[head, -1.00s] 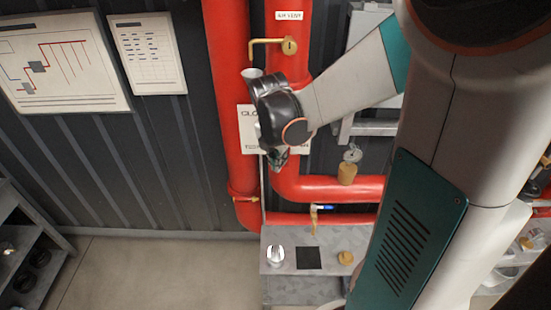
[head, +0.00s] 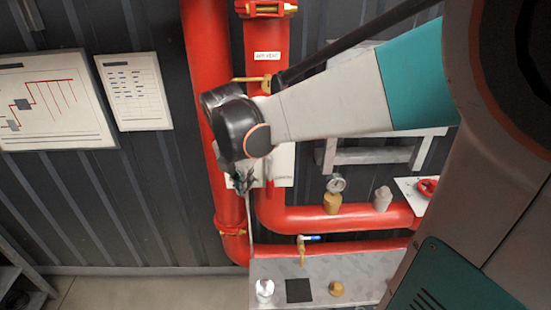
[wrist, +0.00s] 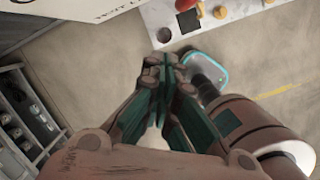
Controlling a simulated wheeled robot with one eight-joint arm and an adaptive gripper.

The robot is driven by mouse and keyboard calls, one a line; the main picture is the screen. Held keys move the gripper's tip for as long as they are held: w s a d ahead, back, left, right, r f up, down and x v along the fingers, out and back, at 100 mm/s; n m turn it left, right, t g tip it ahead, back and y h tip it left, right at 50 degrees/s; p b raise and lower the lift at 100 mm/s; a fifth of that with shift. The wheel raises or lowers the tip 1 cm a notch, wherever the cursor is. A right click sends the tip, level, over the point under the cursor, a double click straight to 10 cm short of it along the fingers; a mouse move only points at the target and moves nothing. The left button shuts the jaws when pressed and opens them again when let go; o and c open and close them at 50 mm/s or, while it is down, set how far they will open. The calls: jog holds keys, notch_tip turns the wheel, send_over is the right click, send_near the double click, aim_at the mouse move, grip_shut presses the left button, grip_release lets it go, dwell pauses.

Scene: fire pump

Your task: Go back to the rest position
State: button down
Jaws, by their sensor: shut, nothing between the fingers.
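My gripper (head: 243,181) hangs from my arm in front of the red pipes in the head view, pointing down. In the wrist view my gripper (wrist: 166,62) has its fingertips together, with nothing between them. The fingers are apart from the grey shelf below. My wrist and forearm cross the upper middle of the head view and cover part of a white sign behind them.
Red pipes (head: 310,217) run down the dark wall. A brass valve lever (head: 250,79) is just above my wrist. Floor shows at lower left.

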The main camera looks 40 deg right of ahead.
jog(key=s+a+f+m+t+y+b, duration=0.1)
jog(key=s+a+f+m+t+b, duration=0.2)
jog(key=s+f+m+b, duration=0.3)
jog(key=s+a+f+m+t+y+b, duration=0.1)
jog(key=s+a+f+m+t+b, duration=0.1)
jog(key=s+a+f+m+b, duration=0.4)
notch_tip(320, 180, down, 4)
jog(key=m+b, duration=0.7)
jog(key=m, duration=0.3)
jog(key=shift+s+t+b, duration=0.3)
jog(key=shift+t, duration=0.1)
jog(key=shift+a+f, duration=0.1)
